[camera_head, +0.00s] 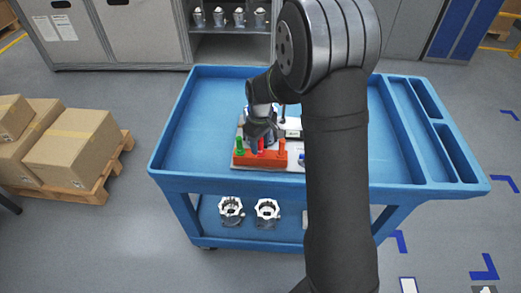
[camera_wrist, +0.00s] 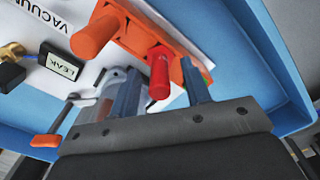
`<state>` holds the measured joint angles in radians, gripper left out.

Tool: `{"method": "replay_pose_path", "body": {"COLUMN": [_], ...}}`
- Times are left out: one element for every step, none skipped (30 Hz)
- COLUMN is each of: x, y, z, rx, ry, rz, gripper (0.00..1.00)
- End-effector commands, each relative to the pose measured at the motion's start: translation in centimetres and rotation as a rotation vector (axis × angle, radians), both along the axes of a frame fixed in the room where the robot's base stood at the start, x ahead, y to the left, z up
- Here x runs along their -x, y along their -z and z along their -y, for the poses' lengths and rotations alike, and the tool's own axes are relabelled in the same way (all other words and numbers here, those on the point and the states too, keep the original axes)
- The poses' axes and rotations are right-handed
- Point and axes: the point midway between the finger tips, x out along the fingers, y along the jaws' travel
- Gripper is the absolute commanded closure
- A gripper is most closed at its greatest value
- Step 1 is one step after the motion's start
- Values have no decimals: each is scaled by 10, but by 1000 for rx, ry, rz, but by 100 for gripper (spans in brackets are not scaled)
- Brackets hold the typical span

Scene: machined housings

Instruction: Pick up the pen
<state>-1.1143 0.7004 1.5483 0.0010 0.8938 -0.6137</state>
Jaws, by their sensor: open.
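A short red cylinder (camera_wrist: 159,72), which looks like the pen, stands in an orange block (camera_wrist: 180,35) in the wrist view. In the head view the red piece (camera_head: 261,145) shows small at the orange block (camera_head: 260,159), between a green and an orange piece. My gripper (camera_wrist: 160,68) is open, with one finger on each side of the red cylinder; I cannot tell whether either finger touches it. In the head view my gripper (camera_head: 262,130) is just above the block and partly hides what lies behind it.
A thick orange handle (camera_wrist: 95,36) stands beside the red cylinder. A white board (camera_wrist: 85,85) carries VACUUM and LEAK labels and a brass fitting (camera_wrist: 12,50). A blue cart (camera_head: 185,125) surrounds it, with bare tray at left. Cardboard boxes (camera_head: 72,140) stand further left.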

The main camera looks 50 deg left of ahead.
Motion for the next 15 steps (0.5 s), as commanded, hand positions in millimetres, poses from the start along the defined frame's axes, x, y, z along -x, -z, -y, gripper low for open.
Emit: {"method": "replay_pose_path", "body": {"x": [0, 0, 0, 0, 0, 0, 0, 0, 0, 0, 0, 0, 0, 0, 0], "y": [7, 11, 14, 16, 17, 18, 19, 19, 18, 18, 18, 18, 18, 18, 18], "z": [0, 0, 0, 0, 0, 0, 0, 0, 0, 0, 0, 0, 0, 0, 0], "rx": [2, 2, 1, 1, 1, 1, 0, 0, 0, 0, 0, 0, 0, 0, 0], "ry": [0, 0, 0, 0, 0, 0, 0, 0, 0, 0, 0, 0, 0, 0, 0], "rz": [-1, -1, -1, -1, 0, 0, 0, 1, 1, 1, 1, 1, 1, 1, 1], "gripper": [56, 56, 56, 56, 56, 56, 56, 56, 56, 56, 56, 58, 64, 70, 78]}}
